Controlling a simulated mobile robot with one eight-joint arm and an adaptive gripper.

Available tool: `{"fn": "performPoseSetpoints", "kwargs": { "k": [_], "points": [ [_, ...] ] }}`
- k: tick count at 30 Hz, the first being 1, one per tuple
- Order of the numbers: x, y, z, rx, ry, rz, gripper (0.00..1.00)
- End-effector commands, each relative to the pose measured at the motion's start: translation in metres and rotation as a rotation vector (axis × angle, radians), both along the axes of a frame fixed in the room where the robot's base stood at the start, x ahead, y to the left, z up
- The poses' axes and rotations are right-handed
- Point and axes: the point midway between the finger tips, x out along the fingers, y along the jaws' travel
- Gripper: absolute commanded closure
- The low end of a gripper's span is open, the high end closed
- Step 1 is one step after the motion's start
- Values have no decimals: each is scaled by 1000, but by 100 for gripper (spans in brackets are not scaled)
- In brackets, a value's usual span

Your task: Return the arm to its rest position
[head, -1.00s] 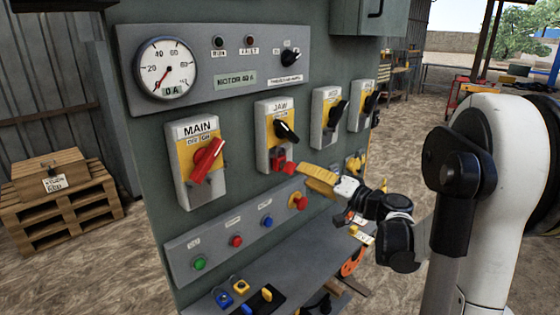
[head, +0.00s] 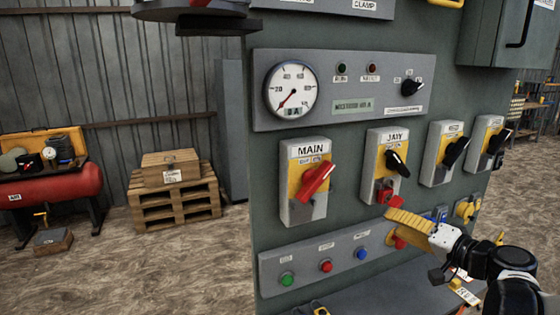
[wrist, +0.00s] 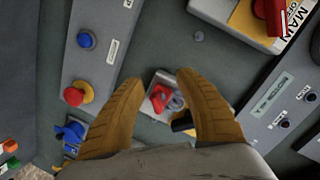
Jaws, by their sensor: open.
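My gripper (head: 392,212) has ochre fingers and hangs in front of the control panel, just below the JAW switch (head: 387,165). In the wrist view the two fingers (wrist: 159,80) stand apart with a gap between them. A red lock-like piece (wrist: 160,97) with a grey loop shows in that gap, at the bottom of the JAW plate. I cannot tell whether a finger touches it. A black handle (wrist: 182,122) lies by the right finger. My black and white wrist is at the lower right of the head view.
The MAIN switch (head: 305,182) with its red handle is left of JAW. A button strip (head: 335,262) runs below, above a ledge. A gauge (head: 291,90) sits above. A pallet stack (head: 172,205) and a red tank (head: 50,192) stand left on open ground.

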Motion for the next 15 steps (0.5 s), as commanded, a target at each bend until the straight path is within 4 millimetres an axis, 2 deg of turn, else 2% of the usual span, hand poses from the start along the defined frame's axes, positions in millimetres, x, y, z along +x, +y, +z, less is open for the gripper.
{"fn": "performPoseSetpoints", "kwargs": {
  "k": [1,3,6,10,12,15],
  "points": [
    [-10,32,-4,-46,60,38,59],
    [-30,71,-15,-132,162,83,59],
    [-69,113,-32,-276,292,132,59],
    [-127,145,-54,-486,421,170,59],
    [-157,151,-64,-600,467,179,59],
    [-191,149,-74,-747,504,177,59]
  ]
}}
